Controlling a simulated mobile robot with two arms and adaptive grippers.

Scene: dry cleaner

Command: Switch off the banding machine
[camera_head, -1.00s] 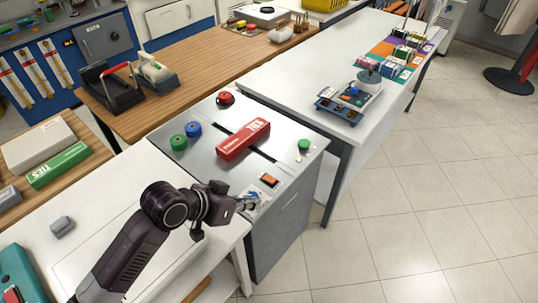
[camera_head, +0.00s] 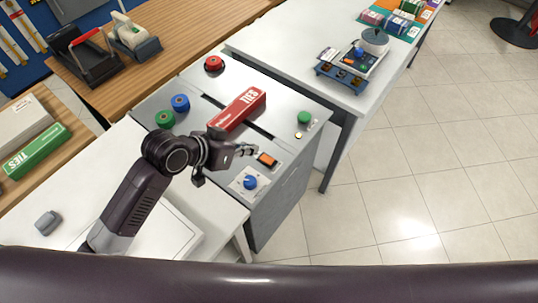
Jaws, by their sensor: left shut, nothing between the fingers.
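The banding machine (camera_head: 277,212) is a grey cabinet with a metal top and a dark slot across it. An orange rocker switch (camera_head: 267,160) sits on its near right part, with a blue knob (camera_head: 250,182) on a white plate below it. A green button (camera_head: 304,117) is at the right edge and a red mushroom button (camera_head: 213,64) at the far corner. My left gripper (camera_head: 252,150) is shut and empty, its tips just left of and very close to the orange switch; I cannot tell whether they touch. My right gripper is out of view.
A red TIES box (camera_head: 238,109) lies across the slot, close behind my left gripper. Blue (camera_head: 181,103) and green (camera_head: 165,119) round items sit on the machine's left part. A white table (camera_head: 290,50) stands behind. Tiled floor (camera_head: 400,210) at right is clear.

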